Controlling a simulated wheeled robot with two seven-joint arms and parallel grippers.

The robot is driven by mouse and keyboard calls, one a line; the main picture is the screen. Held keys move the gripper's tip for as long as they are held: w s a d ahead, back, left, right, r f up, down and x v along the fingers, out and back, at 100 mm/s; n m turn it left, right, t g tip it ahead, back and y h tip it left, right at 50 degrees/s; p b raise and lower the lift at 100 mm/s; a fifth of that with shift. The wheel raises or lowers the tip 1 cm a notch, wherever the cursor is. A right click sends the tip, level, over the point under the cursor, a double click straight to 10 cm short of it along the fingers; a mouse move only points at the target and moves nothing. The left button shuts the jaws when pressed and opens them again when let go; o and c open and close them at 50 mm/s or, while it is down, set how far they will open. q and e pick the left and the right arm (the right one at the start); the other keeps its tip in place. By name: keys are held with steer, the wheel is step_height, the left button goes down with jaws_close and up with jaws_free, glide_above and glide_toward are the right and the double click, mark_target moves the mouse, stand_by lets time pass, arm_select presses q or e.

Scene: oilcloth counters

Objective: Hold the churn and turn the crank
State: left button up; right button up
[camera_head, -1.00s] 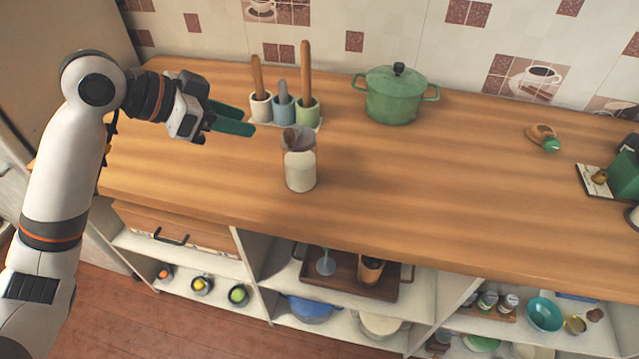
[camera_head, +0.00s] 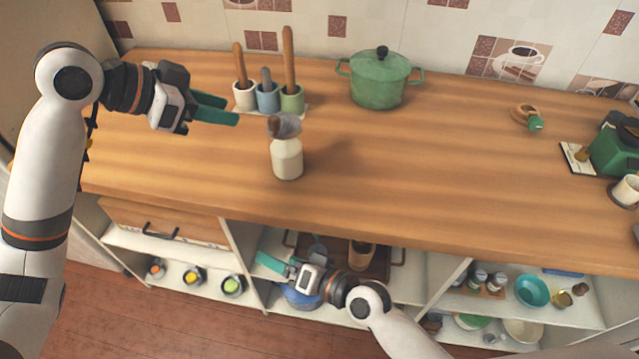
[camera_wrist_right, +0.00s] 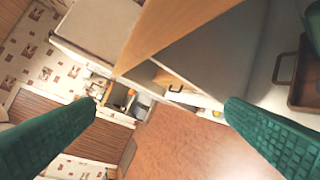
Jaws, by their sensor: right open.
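The churn (camera_head: 287,160) stands upright on the wooden counter, left of its middle, in the head view. It has a pale jar body and a grey top with a small brown wooden part, which I take to be the crank (camera_head: 273,125). My left gripper (camera_head: 236,113) is open and empty, left of the churn's top and apart from it. My right gripper (camera_head: 268,267) is low in front of the counter, below the churn, by the open shelves. In the right wrist view its two teal fingers are wide apart with nothing between them.
Behind the churn stand several cups with wooden handles (camera_head: 268,98) and a green pot (camera_head: 379,82). A tray (camera_head: 381,263) lies on the shelf near my right gripper. A green appliance (camera_head: 614,150) stands far right.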

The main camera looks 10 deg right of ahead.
step_height(320, 180, up, 6)
steer(key=a+y, duration=0.2)
steer(key=n+t+h, duration=0.5)
steer(key=n+t, duration=0.1)
steer(key=n, duration=0.1)
glide_toward(287, 151)
steer(key=f, duration=0.1)
steer(key=w+f, duration=0.2)
steer(key=shift+d+f, duration=0.35)
steer(key=shift+d, duration=0.05)
steer(key=shift+w, duration=0.25)
steer(key=x, duration=1.1)
steer(key=shift+w+a, duration=0.1)
steer(key=shift+a, duration=0.1)
